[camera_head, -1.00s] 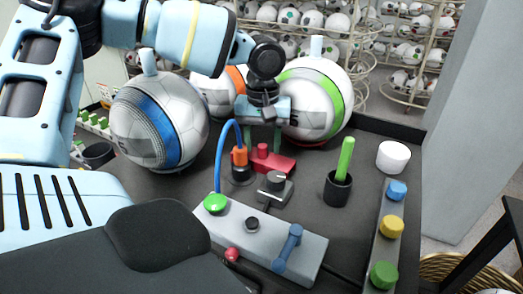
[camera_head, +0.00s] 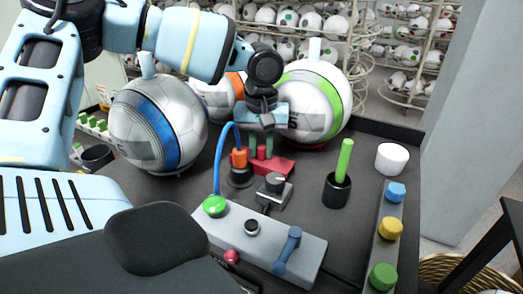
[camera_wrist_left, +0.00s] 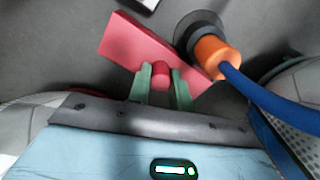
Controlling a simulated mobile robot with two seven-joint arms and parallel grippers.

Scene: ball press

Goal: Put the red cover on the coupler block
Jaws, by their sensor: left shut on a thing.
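In the left wrist view the fingers (camera_wrist_left: 161,88) sit on either side of the knob, and the plate (camera_wrist_left: 128,43) extends to the upper left. I cannot tell for sure which thing is the coupler block; a small grey block with a dark knob (camera_head: 275,185) stands just in front of the cover. My right gripper is not in view.
An orange plug (camera_head: 239,158) with a blue hose stands close beside the cover. Large balls (camera_head: 158,125) stand behind and left. A grey control box (camera_head: 262,240), a black cup with a green stick (camera_head: 337,190) and a white cylinder (camera_head: 391,158) are nearer or right.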

